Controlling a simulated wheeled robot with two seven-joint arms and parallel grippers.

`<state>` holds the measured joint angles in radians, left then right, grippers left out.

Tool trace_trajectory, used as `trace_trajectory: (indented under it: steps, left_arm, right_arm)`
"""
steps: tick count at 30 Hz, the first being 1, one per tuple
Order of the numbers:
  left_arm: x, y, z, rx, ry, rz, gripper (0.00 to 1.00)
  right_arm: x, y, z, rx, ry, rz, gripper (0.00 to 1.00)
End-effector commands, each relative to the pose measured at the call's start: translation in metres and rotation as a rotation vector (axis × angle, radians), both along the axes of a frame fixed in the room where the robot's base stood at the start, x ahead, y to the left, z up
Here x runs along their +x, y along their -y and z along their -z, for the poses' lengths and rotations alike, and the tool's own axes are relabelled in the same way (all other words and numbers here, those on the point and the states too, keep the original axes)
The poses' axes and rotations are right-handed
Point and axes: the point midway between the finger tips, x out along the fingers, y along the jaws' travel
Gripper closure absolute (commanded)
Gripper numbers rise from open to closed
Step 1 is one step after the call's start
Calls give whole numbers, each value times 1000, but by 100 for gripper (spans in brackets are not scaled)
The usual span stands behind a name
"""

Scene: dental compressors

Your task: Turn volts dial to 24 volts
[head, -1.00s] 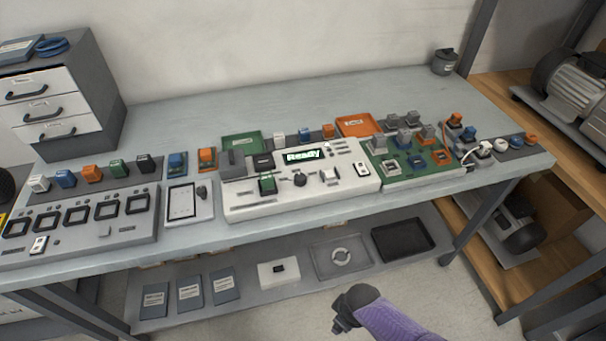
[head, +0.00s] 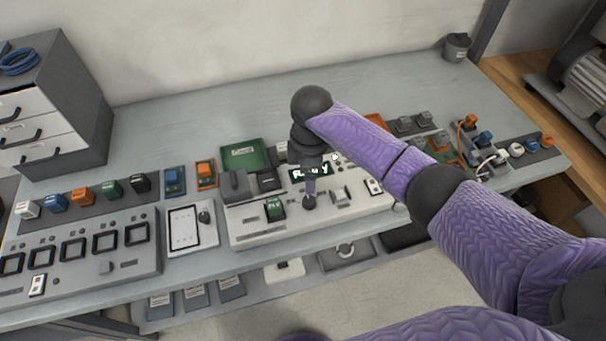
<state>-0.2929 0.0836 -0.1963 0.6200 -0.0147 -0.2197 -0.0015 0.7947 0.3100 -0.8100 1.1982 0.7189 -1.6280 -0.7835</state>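The white control panel (head: 262,238) sits on the workbench with a lit display (head: 325,170) that reads "Ready" in part, behind my gripper. The dark round dial (head: 309,203) is on the panel, between a green block (head: 274,209) and a grey-white switch (head: 341,197). My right gripper (head: 310,190) comes down over the dial from above, pointing down. Its fingertips are at or just above the dial; contact and finger opening are too small to tell. The dial's marking is hidden. My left gripper is not in view.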

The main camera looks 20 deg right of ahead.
Motion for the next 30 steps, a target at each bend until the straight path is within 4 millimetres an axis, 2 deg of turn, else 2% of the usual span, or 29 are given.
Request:
trace_trajectory:
  steps: [9,12,16,23,30]
  left_arm:
    - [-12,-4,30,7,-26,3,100]
    - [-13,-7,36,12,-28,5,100]
    - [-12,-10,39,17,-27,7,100]
    - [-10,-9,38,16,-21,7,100]
    - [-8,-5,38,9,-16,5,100]
  right_arm:
    - [-1,0,73,0,-4,1,19]
    - [-1,0,90,0,-3,2,19]
    - [-1,0,98,0,-1,0,19]
    - [-1,0,98,0,0,0,19]
    - [-1,0,98,0,-1,1,67]
